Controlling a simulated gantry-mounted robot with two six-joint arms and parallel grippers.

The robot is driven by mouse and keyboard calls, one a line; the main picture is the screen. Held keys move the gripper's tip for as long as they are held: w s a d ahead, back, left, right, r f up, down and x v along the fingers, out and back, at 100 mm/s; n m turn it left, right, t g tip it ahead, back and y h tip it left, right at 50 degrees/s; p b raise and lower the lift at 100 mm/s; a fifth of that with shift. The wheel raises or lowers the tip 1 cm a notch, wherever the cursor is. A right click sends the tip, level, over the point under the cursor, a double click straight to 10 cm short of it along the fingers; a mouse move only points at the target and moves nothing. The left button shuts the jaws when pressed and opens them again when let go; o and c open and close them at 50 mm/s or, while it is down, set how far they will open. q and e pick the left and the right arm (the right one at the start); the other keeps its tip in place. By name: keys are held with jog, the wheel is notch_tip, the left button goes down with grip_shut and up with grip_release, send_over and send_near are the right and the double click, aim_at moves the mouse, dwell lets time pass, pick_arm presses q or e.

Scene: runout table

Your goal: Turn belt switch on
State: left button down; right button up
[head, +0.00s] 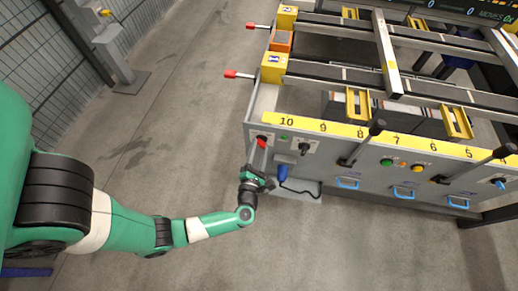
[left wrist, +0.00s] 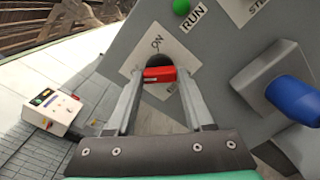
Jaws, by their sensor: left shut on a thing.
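The belt switch (left wrist: 159,74) has a red handle on a dark round base, mounted on a white plate (left wrist: 187,53) on the grey panel. The word ON is printed above it; lettering below is mostly hidden by my finger. In the head view the red handle (head: 262,142) shows at the panel's left end, under the number 10. My left gripper (head: 258,157) reaches up to it from below. In the left wrist view its two fingers (left wrist: 160,78) are shut on the red handle, one on each side. My right gripper is not in view.
A green RUN light (left wrist: 181,6) sits above the switch. A blue plug (head: 283,172) with a black cable sticks out to the right. Other knobs and black levers (head: 376,128) line the panel.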

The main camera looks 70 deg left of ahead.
pick_arm(q)
jog(key=m+p, duration=0.2)
jog(key=m, duration=0.2)
jog(key=shift+r+p, duration=0.15)
jog(key=shift+p, duration=0.2)
jog(key=m+p, duration=0.2)
jog(key=m, duration=0.2)
jog(key=shift+m, duration=0.3)
jog(key=m+p, duration=0.1)
jog(key=m, duration=0.3)
jog(key=shift+m+p, duration=0.3)
jog(key=shift+p, duration=0.1)
jog(key=m+p, duration=0.1)
jog(key=m, duration=0.3)
jog(key=shift+m, duration=0.3)
jog(key=shift+c, duration=1.4)
grip_release()
